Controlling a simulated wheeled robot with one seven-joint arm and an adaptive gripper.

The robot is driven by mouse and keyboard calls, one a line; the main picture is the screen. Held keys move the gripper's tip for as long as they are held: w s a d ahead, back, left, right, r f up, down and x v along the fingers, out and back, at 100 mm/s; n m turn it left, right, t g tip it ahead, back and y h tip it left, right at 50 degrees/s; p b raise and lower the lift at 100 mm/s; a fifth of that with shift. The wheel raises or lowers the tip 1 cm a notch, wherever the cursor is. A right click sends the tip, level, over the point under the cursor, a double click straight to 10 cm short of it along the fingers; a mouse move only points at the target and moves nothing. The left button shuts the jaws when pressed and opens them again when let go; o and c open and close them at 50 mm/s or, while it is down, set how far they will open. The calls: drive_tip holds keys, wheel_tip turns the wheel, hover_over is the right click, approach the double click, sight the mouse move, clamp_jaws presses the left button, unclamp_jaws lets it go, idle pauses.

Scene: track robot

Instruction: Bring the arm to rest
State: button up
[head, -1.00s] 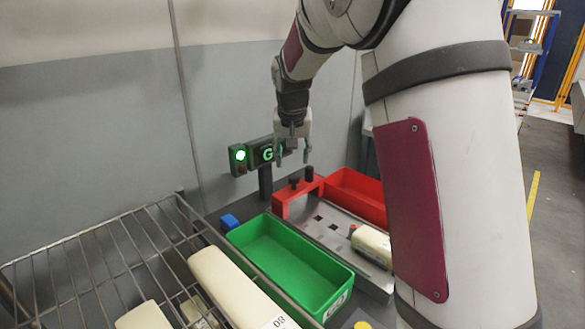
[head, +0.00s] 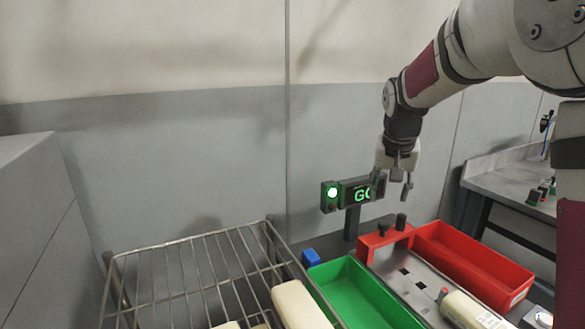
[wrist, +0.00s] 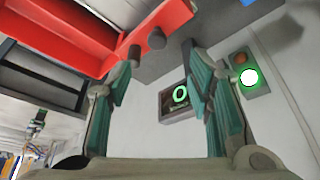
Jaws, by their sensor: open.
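My gripper (head: 394,192) hangs from my bent arm at upper right in the head view. Its two fingers are apart, with nothing between them. It is in front of the right part of the dark sign (head: 357,192) with green letters, hiding some of it. The red fixture (head: 372,243) with two black knobs stands below the gripper, clear of the fingers. In the wrist view the open teal fingers (wrist: 160,65) frame the knobs, and the sign (wrist: 174,101) shows between them.
A lit green lamp (head: 332,193) sits beside the sign. A green bin (head: 352,290), a red bin (head: 480,265) and a metal plate with a cream item (head: 468,310) are below. A wire rack (head: 190,265) is at left. A grey workbench (head: 510,180) is at right.

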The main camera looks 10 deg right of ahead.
drive_tip(key=s+a+r+n+y+p, duration=0.1)
drive_tip(key=s+a+r, duration=0.2)
drive_tip(key=s, duration=0.6)
drive_tip(key=s+a+r+n+p, duration=0.15)
drive_tip(key=s+r, duration=0.25)
drive_tip(key=s, duration=0.5)
drive_tip(key=s+a+f+n+p, duration=0.1)
drive_tip(key=s+a, duration=0.1)
drive_tip(key=s, duration=0.8)
drive_tip(key=s+a+f+n+p, duration=0.1)
drive_tip(key=s+a+f, duration=0.1)
drive_tip(key=s, duration=0.7)
drive_tip(key=shift+s+a+y, duration=0.35)
drive_tip(key=shift+s+y, duration=0.05)
